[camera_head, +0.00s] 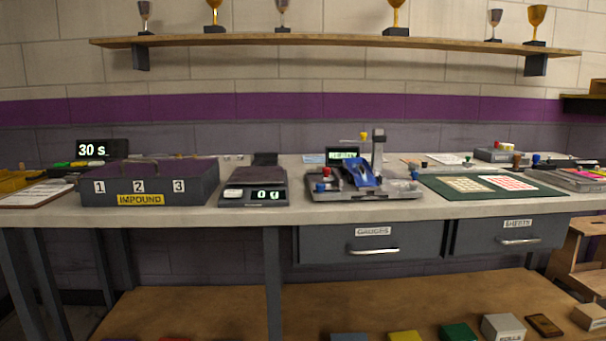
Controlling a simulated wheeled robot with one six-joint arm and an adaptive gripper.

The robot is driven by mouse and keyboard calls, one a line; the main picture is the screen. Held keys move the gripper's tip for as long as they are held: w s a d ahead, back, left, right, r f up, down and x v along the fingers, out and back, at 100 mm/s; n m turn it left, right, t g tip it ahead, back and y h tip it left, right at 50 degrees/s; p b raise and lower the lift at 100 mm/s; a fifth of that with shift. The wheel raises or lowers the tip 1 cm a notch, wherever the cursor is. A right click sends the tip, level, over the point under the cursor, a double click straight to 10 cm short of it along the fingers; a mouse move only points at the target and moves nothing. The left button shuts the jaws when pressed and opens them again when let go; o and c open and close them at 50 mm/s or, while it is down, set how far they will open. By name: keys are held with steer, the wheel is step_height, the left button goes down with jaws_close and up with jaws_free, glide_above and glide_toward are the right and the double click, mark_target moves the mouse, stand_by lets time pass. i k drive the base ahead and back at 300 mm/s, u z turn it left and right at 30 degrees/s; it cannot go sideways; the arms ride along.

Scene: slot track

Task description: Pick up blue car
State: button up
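A blue car (364,179) sits tilted on a grey gauge fixture (376,193) near the middle of the bench. The fixture has an upright post just behind the car and a small lit green display to the car's left. Red and blue knobs show at the fixture's left side. The lower edge of the car is hard to make out against the fixture. My gripper is not in view.
Left of the fixture is a scale (253,195), then a grey impound box (150,199) with numbered bays. A green mat (440,187) with printed sheets lies to the right. A shelf (330,40) with trophies hangs above; drawers (372,243) sit below.

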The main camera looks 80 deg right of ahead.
mark_target(358, 172)
steer(key=i, duration=0.55)
steer(key=z, duration=2.55)
